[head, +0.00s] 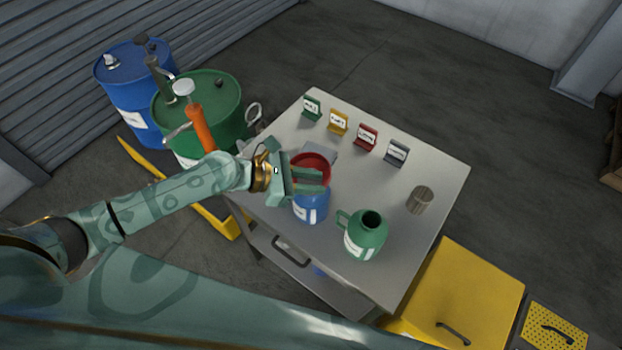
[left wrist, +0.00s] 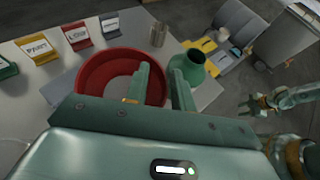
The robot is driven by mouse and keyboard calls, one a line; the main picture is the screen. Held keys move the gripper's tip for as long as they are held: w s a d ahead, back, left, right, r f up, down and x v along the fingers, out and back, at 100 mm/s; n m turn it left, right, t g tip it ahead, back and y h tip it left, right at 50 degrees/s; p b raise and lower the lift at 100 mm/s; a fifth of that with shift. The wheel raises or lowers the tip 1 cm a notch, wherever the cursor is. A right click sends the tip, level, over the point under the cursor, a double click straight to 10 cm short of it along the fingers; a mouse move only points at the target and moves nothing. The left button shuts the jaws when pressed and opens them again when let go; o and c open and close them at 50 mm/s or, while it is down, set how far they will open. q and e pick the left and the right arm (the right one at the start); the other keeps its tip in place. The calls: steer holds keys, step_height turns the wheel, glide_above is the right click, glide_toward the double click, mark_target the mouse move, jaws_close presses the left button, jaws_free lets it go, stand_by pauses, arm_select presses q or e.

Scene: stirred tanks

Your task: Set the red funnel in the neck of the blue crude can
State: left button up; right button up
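The red funnel (head: 311,163) is a wide bowl directly over the blue crude can (head: 311,208), which stands on the grey table near its left edge. The can's neck is hidden under the funnel and my fingers, so I cannot tell whether the spout is in it. My left gripper (head: 312,181) is at the funnel's near side. In the left wrist view its fingers (left wrist: 162,82) lie either side of the funnel's rim (left wrist: 98,58), with a gap between them; grip contact is unclear. My right gripper (left wrist: 262,103) shows small in the left wrist view, away from the table.
A green can (head: 366,235) stands to the right of the blue can, and a metal cup (head: 420,200) farther right. Several coloured label stands (head: 366,136) line the table's back. Blue and green drums (head: 200,105) stand at left. A yellow cabinet (head: 455,300) adjoins the table.

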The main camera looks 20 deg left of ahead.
stand_by(0.4)
arm_select(q)
steer(key=v, duration=1.6)
steer(key=shift+a+b, duration=0.15)
steer(key=shift+b, duration=0.25)
steer(key=shift+s, duration=0.1)
